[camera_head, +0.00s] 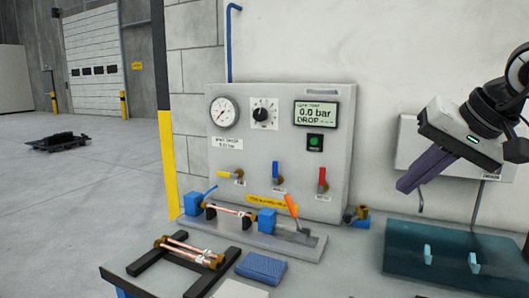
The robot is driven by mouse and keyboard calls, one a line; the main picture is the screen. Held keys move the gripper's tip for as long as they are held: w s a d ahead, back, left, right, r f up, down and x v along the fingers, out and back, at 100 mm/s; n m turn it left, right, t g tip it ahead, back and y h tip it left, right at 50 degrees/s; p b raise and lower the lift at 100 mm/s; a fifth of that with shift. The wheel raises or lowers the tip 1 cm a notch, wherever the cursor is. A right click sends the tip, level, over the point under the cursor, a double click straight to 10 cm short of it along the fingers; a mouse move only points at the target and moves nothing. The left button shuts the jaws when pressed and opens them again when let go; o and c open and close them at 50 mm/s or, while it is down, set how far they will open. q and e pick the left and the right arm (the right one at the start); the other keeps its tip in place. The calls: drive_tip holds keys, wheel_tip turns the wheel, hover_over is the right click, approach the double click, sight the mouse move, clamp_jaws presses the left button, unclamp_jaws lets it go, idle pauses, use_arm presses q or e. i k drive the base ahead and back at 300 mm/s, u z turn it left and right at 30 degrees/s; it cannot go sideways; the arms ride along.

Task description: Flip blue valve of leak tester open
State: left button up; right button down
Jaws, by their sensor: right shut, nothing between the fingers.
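The leak tester (345,150) is a grey panel against the wall with a gauge, a dial and a display reading 0.0 bar. Its blue valve (275,169) is in the middle of the lower row, with the handle roughly upright. A yellow valve (238,175) is to its left and a red valve (323,178) to its right. My right gripper (404,187) is at the right, beyond the panel's right edge, with its dark fingers together and pointing down-left. It is empty and apart from the valves. My left gripper is not in view.
A copper tube (234,211) sits in the fixture before the panel, with an orange lever (291,205) upright beside it. More tubes lie on a black rack (205,284) in front. A blue cloth (262,267) is nearby. A teal board (400,245) with pegs is at right.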

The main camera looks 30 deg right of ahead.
sight(276, 163)
drive_tip(key=i, duration=1)
